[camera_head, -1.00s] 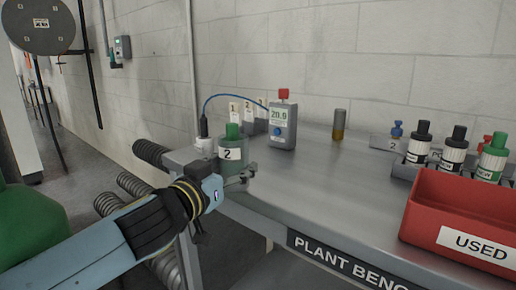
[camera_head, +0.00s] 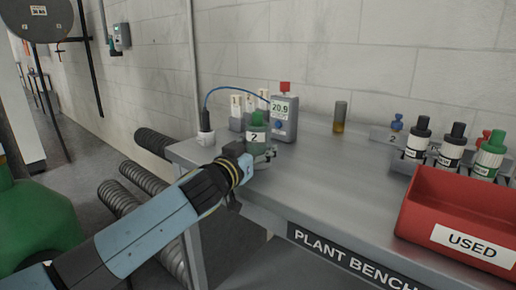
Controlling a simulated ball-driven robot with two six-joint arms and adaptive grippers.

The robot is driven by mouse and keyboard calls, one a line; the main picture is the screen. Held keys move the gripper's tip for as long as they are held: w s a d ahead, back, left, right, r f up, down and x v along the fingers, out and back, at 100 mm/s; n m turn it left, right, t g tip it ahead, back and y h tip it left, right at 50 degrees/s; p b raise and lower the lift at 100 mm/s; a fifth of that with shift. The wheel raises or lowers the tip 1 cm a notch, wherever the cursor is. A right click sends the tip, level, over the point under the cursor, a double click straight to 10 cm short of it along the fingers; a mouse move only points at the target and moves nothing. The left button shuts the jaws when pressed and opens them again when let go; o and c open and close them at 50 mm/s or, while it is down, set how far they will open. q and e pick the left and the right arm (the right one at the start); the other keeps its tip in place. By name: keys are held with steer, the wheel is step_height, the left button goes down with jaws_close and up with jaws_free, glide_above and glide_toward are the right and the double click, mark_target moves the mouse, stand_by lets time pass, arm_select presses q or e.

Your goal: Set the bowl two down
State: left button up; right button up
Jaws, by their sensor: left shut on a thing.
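Bowl two (camera_head: 257,139) is a grey-green cup with a green top and a white label reading 2. It stands upright in the jaws of my left gripper (camera_head: 262,157), which is shut on it from the near side. The gripper covers part of its lower end. The bowl shows over the left part of the steel bench (camera_head: 320,191), in front of the gas meter. I cannot tell whether its base touches the bench top. My right gripper is not in view.
A red USED bin (camera_head: 455,220) and several bottles are at right. The middle of the bench is clear.

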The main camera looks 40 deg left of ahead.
arm_select(q)
steer(key=o, duration=1.3)
steer(key=s+b, duration=0.1)
steer(key=s, duration=0.3)
steer(key=s+d+b, duration=0.1)
steer(key=s, duration=0.3)
steer(key=s+b, duration=0.1)
steer(key=s, duration=0.3)
steer(key=shift+d+b, duration=0.25)
steer(key=shift+b, duration=0.05)
